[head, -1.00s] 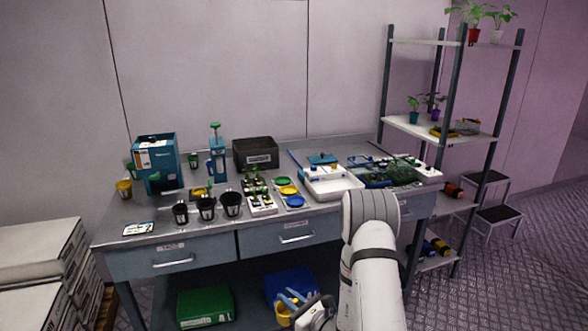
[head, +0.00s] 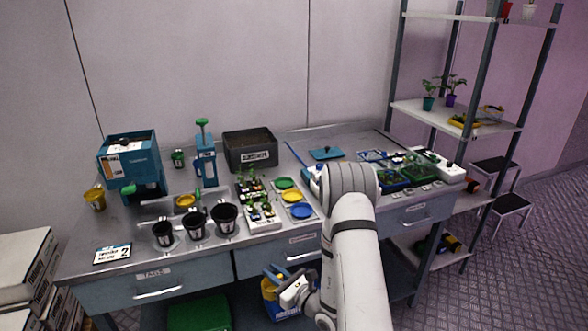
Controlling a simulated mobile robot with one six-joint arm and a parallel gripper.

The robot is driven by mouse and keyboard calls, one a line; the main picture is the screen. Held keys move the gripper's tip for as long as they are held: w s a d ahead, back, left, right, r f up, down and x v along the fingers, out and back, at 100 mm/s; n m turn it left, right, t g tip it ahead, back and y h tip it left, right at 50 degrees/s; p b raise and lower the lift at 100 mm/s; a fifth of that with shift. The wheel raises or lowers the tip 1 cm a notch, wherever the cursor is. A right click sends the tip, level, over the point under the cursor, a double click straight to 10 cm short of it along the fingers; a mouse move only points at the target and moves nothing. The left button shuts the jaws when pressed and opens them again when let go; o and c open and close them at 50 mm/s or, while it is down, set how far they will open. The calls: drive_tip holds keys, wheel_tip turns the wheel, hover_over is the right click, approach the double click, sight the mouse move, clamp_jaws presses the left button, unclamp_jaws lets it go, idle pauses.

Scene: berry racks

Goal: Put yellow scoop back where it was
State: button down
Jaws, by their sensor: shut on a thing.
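My gripper (head: 273,277) is low in the head view, in front of the workbench (head: 340,140) and below its top. It is shut on a yellow thing (head: 268,287), which looks like the yellow scoop. The gripper and my arm hide part of it, so its shape and handle are unclear. Another small yellow item (head: 185,201) lies on the bench by the blue stand. A yellow cup (head: 95,199) stands at the bench's left end.
Black pots (head: 224,219) stand near the front edge. Green, yellow and blue dishes (head: 301,211) sit beside a seedling tray (head: 263,226). A dark bin (head: 250,151) stands behind. A shelf rack (head: 460,115) is right; a green crate (head: 199,313) is under the bench.

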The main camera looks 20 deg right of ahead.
drive_tip(key=shift+d, duration=0.25)
